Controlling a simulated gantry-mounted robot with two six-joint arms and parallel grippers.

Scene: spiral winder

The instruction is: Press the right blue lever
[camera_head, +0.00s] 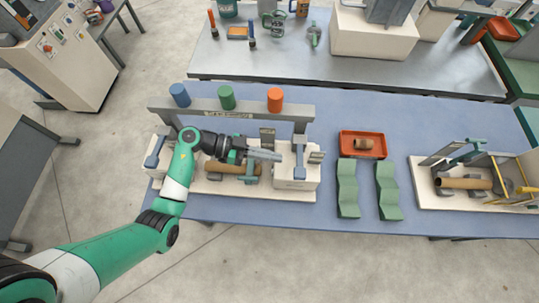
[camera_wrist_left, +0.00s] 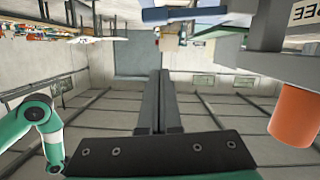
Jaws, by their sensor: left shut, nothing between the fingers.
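The spiral winder is a pale machine (camera_head: 236,188) at the front of the blue table. The right blue lever (camera_head: 299,160) is a blue-grey upright part on its right-hand block (camera_head: 297,183). A similar left blue lever (camera_head: 154,152) is at its other end. My left gripper (camera_head: 280,156) reaches across the winder from the left, with shut, empty fingers. Its tips are just left of the right lever; I cannot tell whether they touch. The shut fingers also show in the left wrist view (camera_wrist_left: 156,95). A brown roll (camera_head: 232,170) lies in the winder, partly hidden by my arm. My right gripper is not visible.
Blue (camera_head: 180,95), green (camera_head: 226,98) and orange (camera_head: 275,100) cylinders stand on the winder's rear bar. The orange one shows close by in the left wrist view (camera_wrist_left: 295,115). Right of the winder are a red tray (camera_head: 361,137) and two green wavy pieces (camera_head: 347,188).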

